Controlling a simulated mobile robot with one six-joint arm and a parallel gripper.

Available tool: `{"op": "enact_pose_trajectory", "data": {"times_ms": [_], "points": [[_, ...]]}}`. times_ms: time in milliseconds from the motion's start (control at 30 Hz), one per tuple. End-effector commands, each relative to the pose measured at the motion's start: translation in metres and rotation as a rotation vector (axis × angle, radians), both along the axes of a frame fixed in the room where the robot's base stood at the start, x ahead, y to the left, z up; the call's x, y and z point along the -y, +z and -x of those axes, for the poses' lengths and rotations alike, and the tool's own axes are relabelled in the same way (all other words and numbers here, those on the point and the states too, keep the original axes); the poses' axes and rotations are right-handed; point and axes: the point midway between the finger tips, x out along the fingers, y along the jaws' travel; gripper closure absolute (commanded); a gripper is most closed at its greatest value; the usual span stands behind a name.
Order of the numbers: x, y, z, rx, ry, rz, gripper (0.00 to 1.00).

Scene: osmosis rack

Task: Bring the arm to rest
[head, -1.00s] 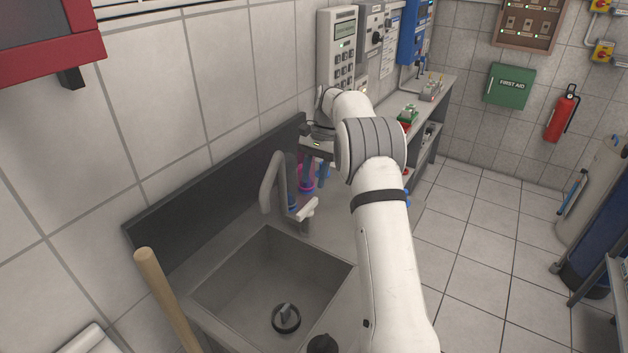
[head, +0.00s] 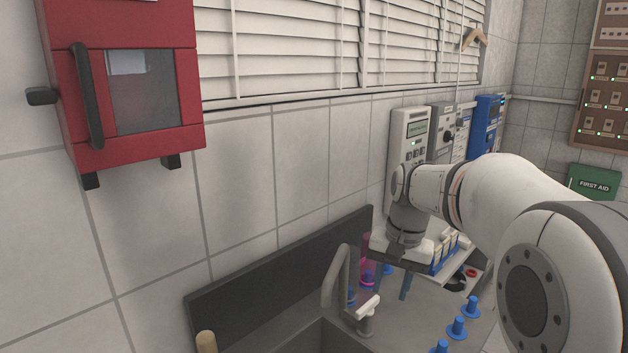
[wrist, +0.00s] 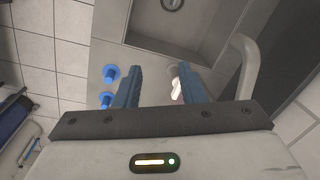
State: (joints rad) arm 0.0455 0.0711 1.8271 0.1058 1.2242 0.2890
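My arm reaches in from the right of the head view, bent at a large joint close to the camera. My gripper (head: 392,288) points down over the counter (head: 425,322), just right of the sink tap (head: 335,280). In the wrist view my gripper (wrist: 158,76) has its two blue fingers well apart, with nothing held between them. The tap's white handle (wrist: 176,88) shows by the right finger, and I cannot tell the gap in height between them.
The sink (head: 325,338) lies left of the gripper. Blue pegs (head: 456,327) stand on the counter's right side. A magenta-based item (head: 367,275) and a rack of vials (head: 448,252) are close behind the gripper. A red cabinet (head: 125,85) hangs upper left.

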Motion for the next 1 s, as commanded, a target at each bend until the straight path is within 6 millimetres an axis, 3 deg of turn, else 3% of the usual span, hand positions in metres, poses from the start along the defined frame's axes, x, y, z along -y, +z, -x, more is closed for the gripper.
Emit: {"op": "enact_pose_trajectory", "data": {"times_ms": [33,233,500,700,1000], "points": [[-0.001,0.003,0.019,0.028,0.027,0.011,0.64],[-0.003,0.000,0.085,0.123,0.141,0.060,0.64],[-0.002,-0.026,0.163,0.238,0.285,0.126,0.64],[0.001,-0.042,0.192,0.279,0.346,0.155,0.64],[0.001,-0.045,0.196,0.286,0.356,0.160,0.64]]}}
